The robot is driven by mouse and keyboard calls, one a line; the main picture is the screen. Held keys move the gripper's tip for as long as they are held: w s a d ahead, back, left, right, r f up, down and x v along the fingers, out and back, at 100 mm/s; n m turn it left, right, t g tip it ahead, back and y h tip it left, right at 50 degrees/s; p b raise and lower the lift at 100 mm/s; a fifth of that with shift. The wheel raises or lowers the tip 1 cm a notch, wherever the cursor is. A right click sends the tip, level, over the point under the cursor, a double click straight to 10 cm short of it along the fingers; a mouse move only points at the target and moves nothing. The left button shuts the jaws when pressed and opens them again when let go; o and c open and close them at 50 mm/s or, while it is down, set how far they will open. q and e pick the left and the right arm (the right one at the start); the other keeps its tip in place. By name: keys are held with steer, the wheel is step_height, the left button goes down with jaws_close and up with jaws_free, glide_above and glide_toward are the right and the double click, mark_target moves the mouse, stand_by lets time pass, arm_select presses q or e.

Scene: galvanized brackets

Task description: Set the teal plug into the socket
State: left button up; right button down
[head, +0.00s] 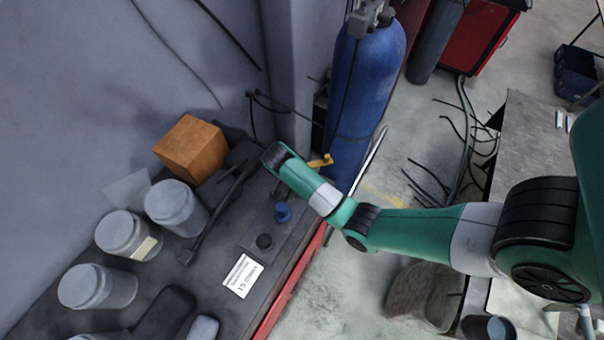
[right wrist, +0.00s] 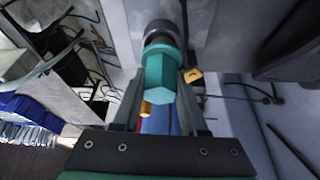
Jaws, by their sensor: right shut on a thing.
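The teal plug (right wrist: 160,76) is in the right wrist view. In the head view my arm hides the plug and most of the gripper. On the bench, a low dark plate carries a dark round fitting (head: 264,242) and a blue round piece (head: 283,212). The dark fitting looks like the socket, but I cannot be sure. The plug is apart from it. My left gripper is not in view.
Several grey lidded jars (head: 120,232), an orange-brown box (head: 191,148) and a white label card (head: 243,275) are on the dark bench. A blue gas cylinder (head: 357,95) stands behind its right end. A small yellow piece (head: 320,162) shows beside my arm.

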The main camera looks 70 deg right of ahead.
steer(key=shift+f+b, duration=0.35)
steer(key=shift+f, duration=0.6)
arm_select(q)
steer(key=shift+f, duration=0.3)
arm_select(e)
steer(key=shift+c, duration=1.8)
jaws_free()
steer(key=shift+r, duration=0.1)
